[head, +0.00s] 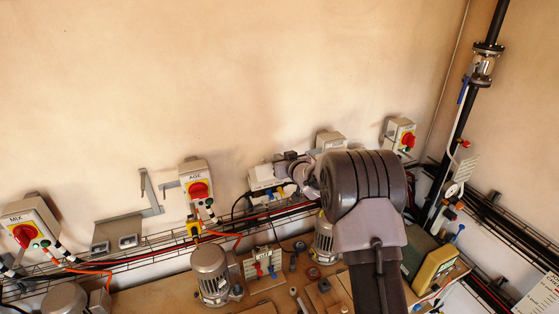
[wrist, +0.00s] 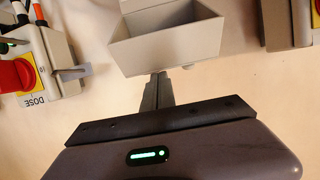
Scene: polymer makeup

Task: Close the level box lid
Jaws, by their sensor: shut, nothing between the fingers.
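My gripper (wrist: 159,78) is shut and empty in the wrist view, its fingertips at the lower edge of a pale grey box. I take this as the level box (wrist: 168,50); no label on it is legible. It shows slanted walls and a shaded hollow, with another pale panel (wrist: 150,5) at the top edge. I cannot tell for sure which part is the lid, or whether the fingertips touch it. In the head view a pale box (head: 263,178) on the wall stands beside my wrist; my fingers are hard to make out there.
The DOSE switch box (wrist: 60,62) with a red knob is at left in the wrist view. The AGE (head: 197,190) and MIX (head: 32,222) switch boxes hang left on the wall. A wire cable tray (head: 150,245), motors (head: 210,275) and a bench lie below. The upper wall is clear.

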